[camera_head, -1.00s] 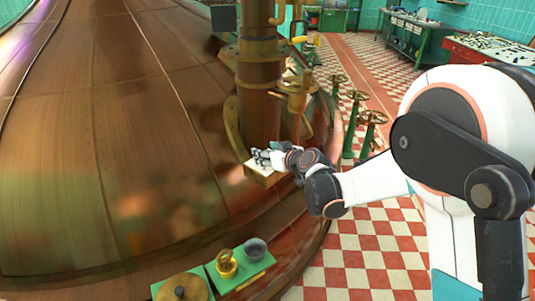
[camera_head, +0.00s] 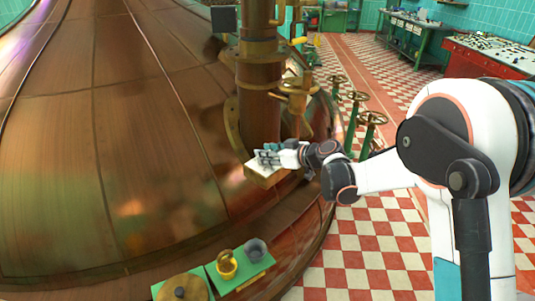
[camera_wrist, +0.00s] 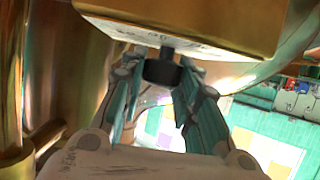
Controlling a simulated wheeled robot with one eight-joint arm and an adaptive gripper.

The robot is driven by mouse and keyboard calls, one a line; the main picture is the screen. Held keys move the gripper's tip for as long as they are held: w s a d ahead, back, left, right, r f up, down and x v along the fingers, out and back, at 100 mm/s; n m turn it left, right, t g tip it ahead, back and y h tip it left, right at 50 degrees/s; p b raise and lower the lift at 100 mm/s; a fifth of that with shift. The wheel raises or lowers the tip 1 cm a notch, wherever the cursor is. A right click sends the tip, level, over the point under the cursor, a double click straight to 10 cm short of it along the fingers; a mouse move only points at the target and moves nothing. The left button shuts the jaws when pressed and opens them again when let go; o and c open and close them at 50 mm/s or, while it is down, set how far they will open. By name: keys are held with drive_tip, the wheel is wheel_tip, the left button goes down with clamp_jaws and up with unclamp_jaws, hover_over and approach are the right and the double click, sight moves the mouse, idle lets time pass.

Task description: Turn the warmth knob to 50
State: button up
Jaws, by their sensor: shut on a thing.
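The warmth knob (camera_wrist: 161,72) is a small black knob on a short stem, in the wrist view. It sticks out of the pale, marked face of a brass-edged box (camera_wrist: 190,22). My gripper (camera_wrist: 160,78) has its teal-padded fingers on both sides of the knob, shut on it. In the head view the box (camera_head: 266,179) sits by the foot of the thick copper pipe, with my gripper (camera_head: 268,157) over its pale top. The knob is hidden there. Small figures show on the face, but I cannot tell the knob's setting.
The thick copper pipe (camera_head: 259,105) rises just behind the box, with a thinner valve pipe (camera_head: 295,100) beside it. The large copper kettle (camera_head: 120,150) fills the left. Handwheels on green posts (camera_head: 366,135) stand to the right. A green tray (camera_head: 245,282) lies at the front.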

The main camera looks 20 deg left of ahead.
drive_tip(key=shift+n+g+y+p, duration=0.3)
drive_tip(key=shift+n+g+y, duration=0.1)
drive_tip(key=shift+n+g, duration=1.85)
drive_tip(key=shift+g, duration=0.25)
drive_tip(key=o, duration=1.1)
drive_tip(key=shift+c, duration=0.2)
drive_tip(key=v, duration=1.2)
drive_tip(key=shift+d, duration=0.1)
